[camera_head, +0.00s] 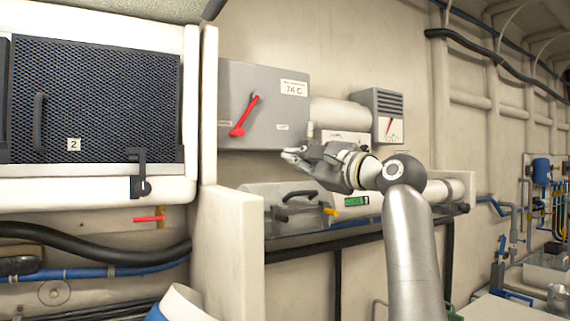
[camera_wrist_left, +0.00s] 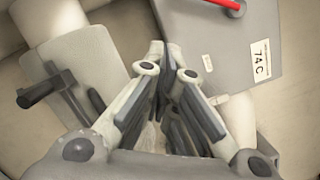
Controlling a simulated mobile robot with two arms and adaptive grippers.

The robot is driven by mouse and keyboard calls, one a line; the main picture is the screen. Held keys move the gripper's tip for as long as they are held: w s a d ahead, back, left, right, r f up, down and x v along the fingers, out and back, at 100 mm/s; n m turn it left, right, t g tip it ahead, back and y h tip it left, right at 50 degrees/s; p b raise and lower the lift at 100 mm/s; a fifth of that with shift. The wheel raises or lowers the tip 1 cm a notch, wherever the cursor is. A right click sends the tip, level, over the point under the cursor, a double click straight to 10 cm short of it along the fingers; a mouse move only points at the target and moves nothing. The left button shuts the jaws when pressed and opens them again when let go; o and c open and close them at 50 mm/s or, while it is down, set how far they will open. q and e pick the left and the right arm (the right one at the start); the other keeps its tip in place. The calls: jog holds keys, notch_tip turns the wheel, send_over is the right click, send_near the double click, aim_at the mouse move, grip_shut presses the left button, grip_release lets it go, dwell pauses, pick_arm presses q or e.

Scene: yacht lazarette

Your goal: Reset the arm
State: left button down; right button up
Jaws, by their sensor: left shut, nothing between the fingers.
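My left gripper (camera_head: 292,156) is in the middle of the head view, at the end of my raised grey arm (camera_head: 410,250). It points left, with its fingers together and empty. It appears just below the grey box (camera_head: 268,107), whose red lever (camera_head: 243,117) slants down to the left and whose label reads "74 C". In the left wrist view the fingertips (camera_wrist_left: 172,60) are close together with nothing between them. The grey box (camera_wrist_left: 215,50) and the end of its red lever (camera_wrist_left: 230,5) show at the upper right there. My right gripper is not in view.
A grey unit with a dark handle (camera_head: 299,195) and a green display (camera_head: 356,201) sits below the gripper. A white upright panel (camera_head: 228,250) stands left of it. A grey vented box (camera_head: 378,112) hangs behind the wrist. A mesh door marked 2 (camera_head: 100,105) is at far left.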

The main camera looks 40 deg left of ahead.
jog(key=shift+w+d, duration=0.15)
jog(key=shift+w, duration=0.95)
